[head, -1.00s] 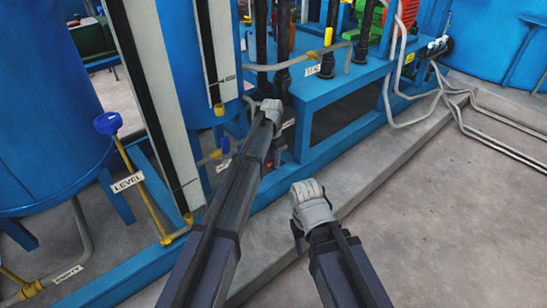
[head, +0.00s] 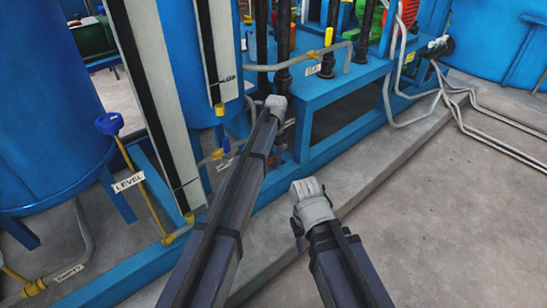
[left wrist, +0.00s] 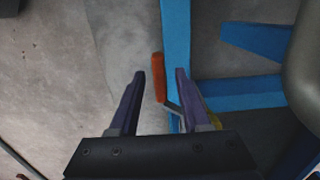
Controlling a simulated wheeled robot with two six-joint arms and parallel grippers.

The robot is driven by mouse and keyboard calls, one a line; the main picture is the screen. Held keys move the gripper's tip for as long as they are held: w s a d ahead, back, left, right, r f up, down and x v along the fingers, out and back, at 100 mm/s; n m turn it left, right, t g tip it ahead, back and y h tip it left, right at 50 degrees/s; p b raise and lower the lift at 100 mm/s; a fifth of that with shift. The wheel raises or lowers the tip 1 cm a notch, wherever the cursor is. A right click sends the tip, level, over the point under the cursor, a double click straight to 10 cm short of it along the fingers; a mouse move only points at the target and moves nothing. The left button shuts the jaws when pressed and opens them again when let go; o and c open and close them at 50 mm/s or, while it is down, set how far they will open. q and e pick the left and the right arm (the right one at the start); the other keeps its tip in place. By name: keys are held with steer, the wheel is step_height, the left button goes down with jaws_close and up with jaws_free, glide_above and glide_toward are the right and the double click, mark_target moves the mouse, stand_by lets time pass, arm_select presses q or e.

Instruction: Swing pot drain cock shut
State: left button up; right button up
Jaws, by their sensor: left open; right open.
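The drain cock's orange-red lever (left wrist: 159,78) shows in the left wrist view, on a thin metal arm that runs down to a yellowish fitting (left wrist: 212,119). My left gripper (left wrist: 159,73) is open, and the lever appears between its two fingers, closer to the right one. I see no clear contact, and how deep the lever sits is hard to tell. In the head view my left arm reaches to the blue frame, and its gripper (head: 274,106) and forearm hide most of the cock. My right gripper (head: 311,203) is open and empty above the concrete step.
A blue frame rail (left wrist: 176,40) runs beside the lever, with a rounded grey vessel (left wrist: 304,75) at the right. In the head view, a tall white-and-black panel (head: 155,100) and a LEVEL pipe (head: 142,185) stand left of my arm. The floor (head: 460,220) at the right is clear.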

mark_target(274, 158)
arm_select(q)
steer(key=shift+r, duration=0.15)
step_height(274, 158, up, 8)
steer(key=p, duration=0.8)
steer(key=shift+w+d+f, duration=0.1)
steer(key=shift+d+f, duration=0.05)
steer(key=shift+f, duration=0.05)
steer(key=shift+f, duration=0.1)
steer(key=shift+s, duration=0.35)
steer(key=s+n+y, duration=0.1)
steer(key=s+n, duration=0.4)
steer(key=s, duration=3)
step_height(274, 158, up, 37)
steer(key=p, duration=3.6)
steer(key=shift+w+p, duration=0.15)
steer(key=shift+p, duration=0.25)
